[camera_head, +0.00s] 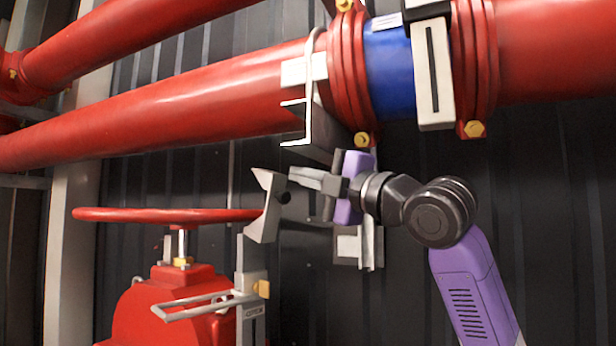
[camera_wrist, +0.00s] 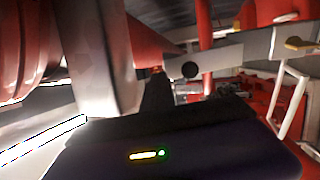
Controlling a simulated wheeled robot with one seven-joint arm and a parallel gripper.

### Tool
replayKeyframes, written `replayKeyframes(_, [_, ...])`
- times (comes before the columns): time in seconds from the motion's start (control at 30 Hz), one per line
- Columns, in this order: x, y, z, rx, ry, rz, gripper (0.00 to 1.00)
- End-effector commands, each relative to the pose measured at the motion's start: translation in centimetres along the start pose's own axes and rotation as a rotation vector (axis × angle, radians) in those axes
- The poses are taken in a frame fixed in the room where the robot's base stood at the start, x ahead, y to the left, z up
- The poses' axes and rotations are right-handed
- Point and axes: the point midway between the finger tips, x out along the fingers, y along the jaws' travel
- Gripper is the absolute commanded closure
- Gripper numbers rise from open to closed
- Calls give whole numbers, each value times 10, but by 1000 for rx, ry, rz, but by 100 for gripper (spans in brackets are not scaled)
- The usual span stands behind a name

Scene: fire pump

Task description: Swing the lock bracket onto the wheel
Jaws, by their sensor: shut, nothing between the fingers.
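The grey lock bracket (camera_head: 264,207) stands tilted on an upright metal post, at the right end of the red wheel (camera_head: 150,214) in the head view. It overlaps the wheel's rim there; I cannot tell whether they touch. A dark round hole shows near its right edge. In the wrist view, the bar with a dark hole at upper right looks like the bracket (camera_wrist: 235,57). My gripper (camera_head: 293,174) is shut and empty, pointing left, its tips just right of the bracket's upper part. Contact between them is unclear.
A thick red pipe (camera_head: 190,105) with a blue section (camera_head: 390,68) runs above my gripper. A pale metal pipe support (camera_head: 305,75) hangs just above the fingers. A bent metal handle (camera_head: 205,304) sits below the wheel. Dark corrugated wall stands behind.

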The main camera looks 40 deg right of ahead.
Motion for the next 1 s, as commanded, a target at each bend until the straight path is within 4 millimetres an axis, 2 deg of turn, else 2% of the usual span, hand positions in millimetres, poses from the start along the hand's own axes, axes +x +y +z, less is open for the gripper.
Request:
replayKeyframes(0.6, [-85,11,2,-2,-3,4,100])
replayKeyframes(0.8, [-98,13,1,-1,-2,3,100])
replayKeyframes(1.0, [-98,14,1,0,-2,3,100])
